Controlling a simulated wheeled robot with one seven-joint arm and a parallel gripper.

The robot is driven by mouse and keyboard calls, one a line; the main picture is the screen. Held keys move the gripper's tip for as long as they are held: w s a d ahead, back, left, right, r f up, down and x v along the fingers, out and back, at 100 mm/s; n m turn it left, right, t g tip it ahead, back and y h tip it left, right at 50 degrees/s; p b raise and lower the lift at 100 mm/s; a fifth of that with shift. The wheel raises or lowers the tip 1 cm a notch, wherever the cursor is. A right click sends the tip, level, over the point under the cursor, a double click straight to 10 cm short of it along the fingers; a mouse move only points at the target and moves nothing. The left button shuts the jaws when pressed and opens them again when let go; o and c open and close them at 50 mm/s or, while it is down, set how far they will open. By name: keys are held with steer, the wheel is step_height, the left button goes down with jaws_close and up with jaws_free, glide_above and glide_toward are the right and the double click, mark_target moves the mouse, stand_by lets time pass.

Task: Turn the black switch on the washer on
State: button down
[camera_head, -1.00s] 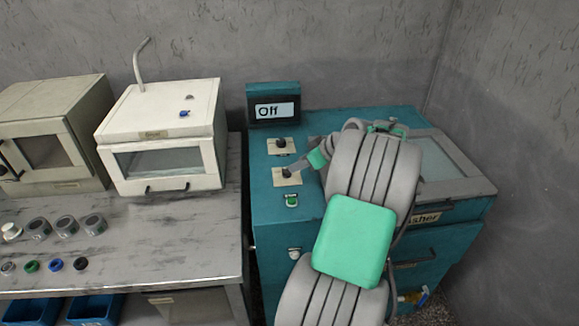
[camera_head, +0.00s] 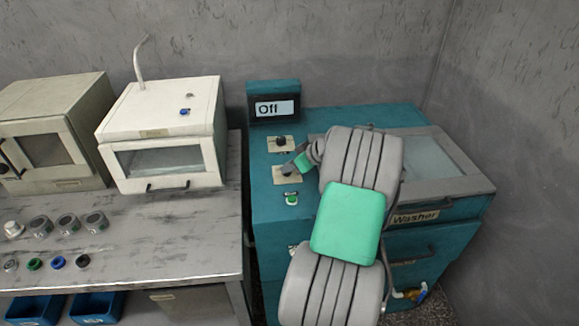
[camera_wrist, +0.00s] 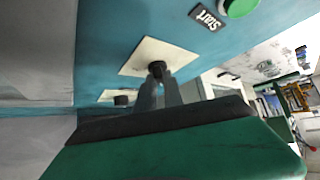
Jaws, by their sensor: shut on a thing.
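The teal washer (camera_head: 418,242) stands at the right with a display (camera_head: 275,109) that reads "Off". Two black knobs on pale plates sit on its top: a rear knob (camera_head: 281,142) and a front knob (camera_head: 286,170). My gripper (camera_head: 292,168) is at the front knob, reaching in from the right. In the wrist view the fingers of my gripper (camera_wrist: 157,78) are shut on this front black switch (camera_wrist: 157,67); the other knob (camera_wrist: 122,100) shows beyond, untouched. My arm hides part of the washer's top.
A green Start button (camera_head: 291,200) lies just in front of the front knob; it also shows in the wrist view (camera_wrist: 240,7). The grey table (camera_head: 190,235) at left holds a white box machine (camera_head: 165,140) and several small round parts. A wall stands behind.

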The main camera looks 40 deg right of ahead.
steer(key=shift+b, duration=0.3)
stand_by(0.4)
steer(key=m+h+b, duration=0.2)
steer(key=m+b, duration=0.1)
steer(key=m+h+b, duration=0.1)
steer(key=shift+w+a+f+h, duration=0.1)
steer(key=shift+a+f+h, duration=0.1)
steer(key=shift+a+h, duration=0.1)
steer(key=m+h+b, duration=0.1)
steer(key=m+g+h+b, duration=0.1)
steer(key=m, duration=0.1)
steer(key=m+h+b, duration=0.1)
steer(key=m, duration=0.1)
steer(key=shift+w+a+r+b, duration=0.1)
steer(key=shift+a+b, duration=0.15)
steer(key=shift+b, duration=0.15)
steer(key=m+g+h, duration=0.1)
steer(key=m, duration=0.1)
steer(key=m+g+h+b, duration=0.1)
steer(key=m, duration=0.1)
steer(key=shift+w+a+g+h, duration=0.2)
steer(key=shift+g+h, duration=0.1)
steer(key=shift+g, duration=0.1)
steer(key=shift+w+r+m+g+h, duration=0.1)
steer(key=shift+m+g+h, duration=0.25)
steer(key=shift+m+g, duration=0.7)
steer(key=shift+r+m+g+h, duration=0.1)
steer(key=shift+m+g+h, duration=0.35)
steer(key=shift+m, duration=1)
steer(key=shift+p, duration=0.3)
